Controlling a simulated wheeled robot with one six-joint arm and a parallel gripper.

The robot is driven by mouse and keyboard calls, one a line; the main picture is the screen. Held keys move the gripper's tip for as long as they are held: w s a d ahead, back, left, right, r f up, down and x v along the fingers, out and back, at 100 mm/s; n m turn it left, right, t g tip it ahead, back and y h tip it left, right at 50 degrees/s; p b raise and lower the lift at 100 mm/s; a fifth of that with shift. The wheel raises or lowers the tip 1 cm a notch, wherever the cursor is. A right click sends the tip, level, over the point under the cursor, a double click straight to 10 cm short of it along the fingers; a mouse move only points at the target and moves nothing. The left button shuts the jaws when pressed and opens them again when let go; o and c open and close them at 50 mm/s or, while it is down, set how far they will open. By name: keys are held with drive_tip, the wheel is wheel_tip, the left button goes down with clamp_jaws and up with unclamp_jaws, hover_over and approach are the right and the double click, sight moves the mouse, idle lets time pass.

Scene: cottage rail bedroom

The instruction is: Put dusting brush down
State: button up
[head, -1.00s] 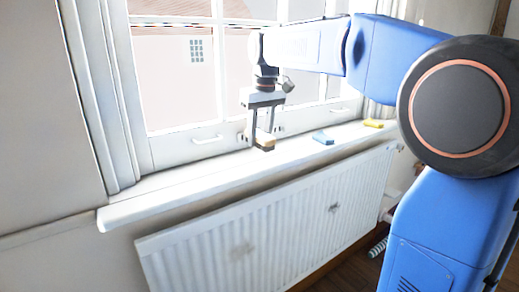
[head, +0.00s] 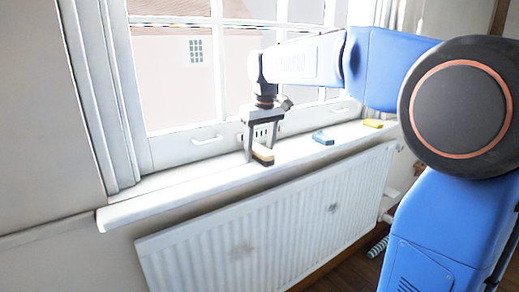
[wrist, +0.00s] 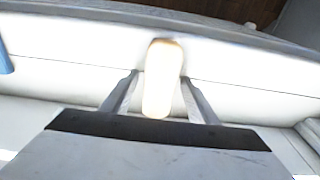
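The dusting brush (head: 262,154), with a pale cream back and dark underside, is at the window sill (head: 180,184), near its front edge, and looks to be resting on it. My gripper (head: 260,150) is above the sill with its fingers pointing down on either side of the brush. In the wrist view the brush (wrist: 161,80) lies lengthwise between the fingers of my gripper (wrist: 160,78). A gap shows between the left finger and the brush; the right fingertip is very close to it. The fingers look open around it.
A blue block (head: 322,138) and a yellow block (head: 373,123) lie on the sill to the right. The window frame (head: 205,140) stands behind. A white radiator (head: 270,225) is below the sill. The sill's left stretch is clear.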

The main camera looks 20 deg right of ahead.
sight(263, 150)
drive_tip(key=shift+r, duration=0.1)
wheel_tip(263, 150, up, 12)
drive_tip(key=s, duration=0.2)
drive_tip(key=s+d+f+m+t, duration=0.1)
drive_tip(key=s+d+f, duration=0.2)
drive_tip(key=s+f, duration=1.1)
drive_tip(key=s+d+f+m+t, duration=0.2)
drive_tip(key=s+d+f, duration=0.2)
drive_tip(key=s+f, duration=1)
drive_tip(key=s, duration=0.3)
drive_tip(key=shift+s+m+h, duration=0.2)
drive_tip(key=shift+m+h, duration=0.1)
drive_tip(key=shift+o, duration=0.5)
drive_tip(key=shift+r, duration=0.15)
